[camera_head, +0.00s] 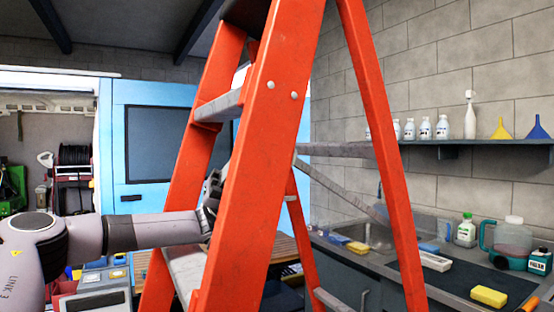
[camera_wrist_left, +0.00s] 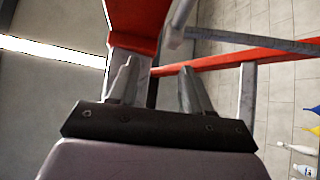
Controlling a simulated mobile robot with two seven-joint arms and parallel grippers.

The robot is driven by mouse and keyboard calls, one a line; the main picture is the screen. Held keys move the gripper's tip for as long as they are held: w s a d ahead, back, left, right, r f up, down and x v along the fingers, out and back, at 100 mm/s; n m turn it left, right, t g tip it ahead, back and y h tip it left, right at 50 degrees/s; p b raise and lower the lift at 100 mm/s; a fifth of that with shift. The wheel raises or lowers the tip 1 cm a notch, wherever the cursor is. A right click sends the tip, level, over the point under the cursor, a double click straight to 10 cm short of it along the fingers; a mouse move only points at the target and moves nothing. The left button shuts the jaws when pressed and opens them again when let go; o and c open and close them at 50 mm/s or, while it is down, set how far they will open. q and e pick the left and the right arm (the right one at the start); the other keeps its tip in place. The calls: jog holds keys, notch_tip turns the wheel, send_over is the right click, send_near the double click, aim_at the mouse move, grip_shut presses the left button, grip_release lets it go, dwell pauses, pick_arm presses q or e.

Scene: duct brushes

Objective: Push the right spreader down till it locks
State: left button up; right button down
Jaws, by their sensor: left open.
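The orange stepladder (camera_head: 255,160) stands open and fills the middle of the head view. A grey spreader bar (camera_head: 338,187) slopes down to the right from the near rail towards the other leg. A second grey bar (camera_head: 335,150) runs nearly level above it. I cannot tell whether they are locked. My left gripper (camera_head: 213,186) is at the ladder, partly hidden behind the near orange rail. In the left wrist view its jaws (camera_wrist_left: 158,80) are open, with an orange rail (camera_wrist_left: 135,18) just ahead and a grey bar (camera_wrist_left: 178,22) beyond. Contact is unclear. My right gripper is out of view.
A wall shelf (camera_head: 460,143) with bottles and funnels is at the right. Below it a worktop (camera_head: 465,285) holds a jug (camera_head: 512,238), sponges and bottles. A blue cabinet (camera_head: 150,145) stands behind the ladder. Grey ladder steps (camera_head: 220,106) lie close to my left arm.

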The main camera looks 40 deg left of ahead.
pick_arm(q)
jog(key=shift+d+r+p, duration=0.2)
jog(key=shift+d+p, duration=0.05)
jog(key=shift+d, duration=1)
jog(key=shift+d+r+p, duration=0.2)
jog(key=shift+d, duration=1)
jog(key=shift+w, duration=0.1)
grip_shut()
